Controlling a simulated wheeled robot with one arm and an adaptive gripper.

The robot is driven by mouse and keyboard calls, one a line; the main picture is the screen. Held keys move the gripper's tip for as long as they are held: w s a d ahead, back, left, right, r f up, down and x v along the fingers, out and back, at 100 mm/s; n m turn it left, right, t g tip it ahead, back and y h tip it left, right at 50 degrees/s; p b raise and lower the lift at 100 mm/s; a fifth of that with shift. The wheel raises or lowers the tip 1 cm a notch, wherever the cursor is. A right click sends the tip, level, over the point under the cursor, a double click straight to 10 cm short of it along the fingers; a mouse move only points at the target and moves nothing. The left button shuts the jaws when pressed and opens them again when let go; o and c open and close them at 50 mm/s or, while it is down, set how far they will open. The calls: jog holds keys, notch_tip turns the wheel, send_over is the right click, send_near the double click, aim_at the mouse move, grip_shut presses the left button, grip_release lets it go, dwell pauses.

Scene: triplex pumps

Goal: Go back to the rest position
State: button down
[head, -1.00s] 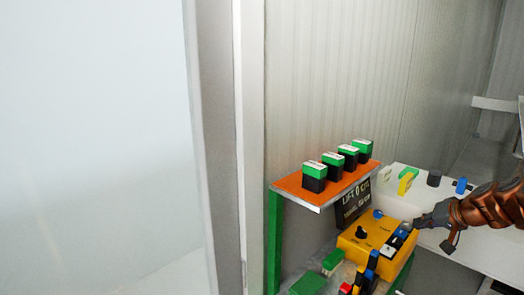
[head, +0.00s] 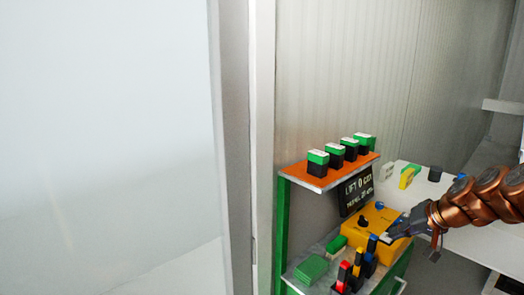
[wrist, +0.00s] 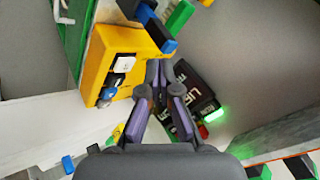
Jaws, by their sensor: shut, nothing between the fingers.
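My gripper (head: 392,236) is at the lower right in the head view, at the end of my copper-coloured arm, close to the yellow control box (head: 366,232). In the wrist view my gripper (wrist: 158,66) has its fingers together and holds nothing. The yellow box (wrist: 96,50) is just left of the fingertips there, with white, black and blue controls on its face. I cannot tell whether the fingers touch it. A black display sign (wrist: 198,88) with lit lettering is to the right of the fingers; it also shows in the head view (head: 356,190).
An orange shelf (head: 300,173) bears several green-and-black blocks above the box. Below are green blocks (head: 311,268) and red, yellow and blue pieces (head: 358,268) on a green-framed stand. A white counter (head: 430,188) with small blocks lies behind. A pale panel fills the left.

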jog(key=s+a+f+n+g, duration=0.25)
jog(key=s+a+g, duration=0.25)
jog(key=s+a, duration=1.15)
jog(key=s+f+g+h, duration=0.1)
jog(key=s+f+h, duration=0.1)
jog(key=s, duration=0.8)
jog(key=s+f+g+h, duration=0.2)
jog(key=s, duration=0.9)
jog(key=shift+s+a+f+n+g, duration=0.2)
jog(key=shift+a+f+n+g, duration=0.1)
jog(key=shift+a+f+n, duration=0.15)
